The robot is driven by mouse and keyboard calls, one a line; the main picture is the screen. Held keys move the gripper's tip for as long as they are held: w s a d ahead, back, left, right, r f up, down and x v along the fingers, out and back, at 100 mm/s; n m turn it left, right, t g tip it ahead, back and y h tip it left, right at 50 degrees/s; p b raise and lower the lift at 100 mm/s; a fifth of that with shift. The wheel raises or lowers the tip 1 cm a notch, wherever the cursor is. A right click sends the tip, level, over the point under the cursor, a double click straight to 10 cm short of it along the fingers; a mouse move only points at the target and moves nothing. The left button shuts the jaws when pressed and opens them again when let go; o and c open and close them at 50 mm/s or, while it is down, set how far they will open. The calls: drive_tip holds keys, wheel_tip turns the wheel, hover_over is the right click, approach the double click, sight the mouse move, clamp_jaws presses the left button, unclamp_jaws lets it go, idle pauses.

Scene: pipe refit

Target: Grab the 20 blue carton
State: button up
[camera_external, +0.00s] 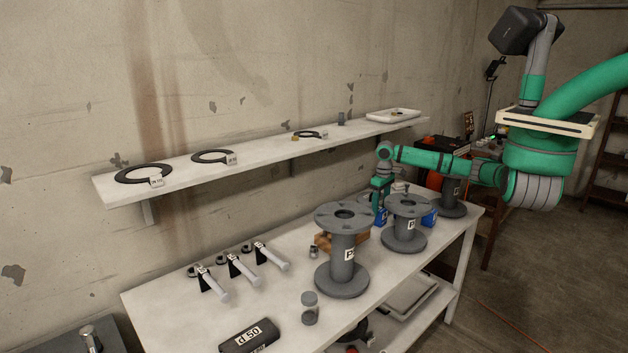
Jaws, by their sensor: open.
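Two small blue cartons stand among the grey spools on the white table. One blue carton (381,216) is behind the gap between two spools. The other blue carton (430,217) is partly hidden by the middle spool. No number on either can be read at this size. My gripper (380,205) points down just above the left blue carton, with its jaws open. The fingertips are small, and I cannot tell whether they reach around the carton or touch it.
A large grey spool (348,257) stands in front, a middle spool (406,229) beside the cartons, and another spool (452,197) farther right. A brown wooden object (324,241) lies to the left. A wall shelf (250,163) with black rings runs above the table.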

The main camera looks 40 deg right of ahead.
sight(380, 209)
drive_tip(key=shift+f, duration=2.25)
drive_tip(key=c, duration=1.1)
drive_tip(key=shift+r, duration=0.1)
